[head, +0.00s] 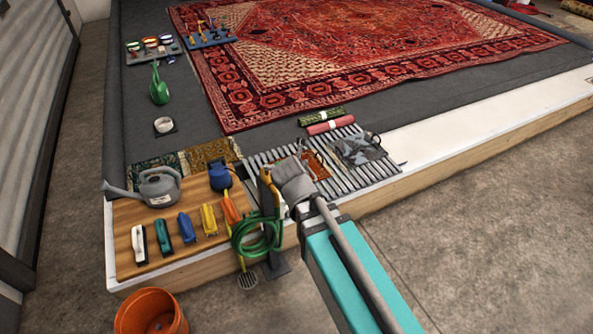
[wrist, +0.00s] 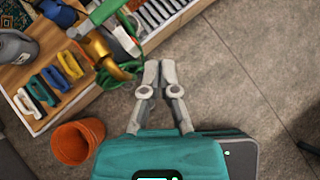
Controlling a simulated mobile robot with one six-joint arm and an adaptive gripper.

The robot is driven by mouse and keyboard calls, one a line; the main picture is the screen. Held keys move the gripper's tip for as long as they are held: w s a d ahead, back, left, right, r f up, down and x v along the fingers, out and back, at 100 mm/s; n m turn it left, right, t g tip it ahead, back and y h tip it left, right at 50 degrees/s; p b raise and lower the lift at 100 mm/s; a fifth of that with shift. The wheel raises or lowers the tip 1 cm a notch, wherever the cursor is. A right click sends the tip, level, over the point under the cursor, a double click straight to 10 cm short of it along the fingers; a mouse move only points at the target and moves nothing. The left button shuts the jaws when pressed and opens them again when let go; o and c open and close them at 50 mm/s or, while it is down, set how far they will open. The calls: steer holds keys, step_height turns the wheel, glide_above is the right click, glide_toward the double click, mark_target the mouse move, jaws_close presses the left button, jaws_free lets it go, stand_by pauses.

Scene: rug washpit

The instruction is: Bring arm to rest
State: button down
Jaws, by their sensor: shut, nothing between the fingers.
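My gripper (wrist: 159,72) shows in the wrist view with its two grey fingers together and nothing between them. It hangs over the bare grey floor (wrist: 220,60), just outside the wooden edge of the platform. In the head view my teal and grey arm reaches up from the bottom right to beside the slatted rack (head: 378,172). I cannot make out the fingers there.
A wooden board (head: 125,213) holds a grey watering can (head: 160,187) and several brushes. A coiled green hose (head: 257,236) hangs at the platform's front edge, close to my arm. An orange bucket (head: 152,314) stands on the floor. A red rug (head: 330,60) lies behind.

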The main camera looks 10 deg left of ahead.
steer(key=shift+s+d+r, duration=0.15)
steer(key=shift+s+r, duration=0.05)
stand_by(0.6)
steer(key=s+d+r+m+g+p, duration=0.1)
steer(key=s+d+m+g+p, duration=0.1)
steer(key=d+m, duration=0.7)
steer(key=s+d+r+m+g+p, duration=0.1)
steer(key=d+m+g+p, duration=0.3)
steer(key=d+m, duration=0.5)
steer(key=s+d+r+m+g+p, duration=0.2)
steer(key=d+m, duration=0.7)
steer(key=m, duration=0.9)
steer(key=shift+s+d+g+p, duration=0.4)
steer(key=shift+s+g+p, duration=0.1)
steer(key=shift+s+p, duration=0.3)
steer(key=shift+a, duration=0.1)
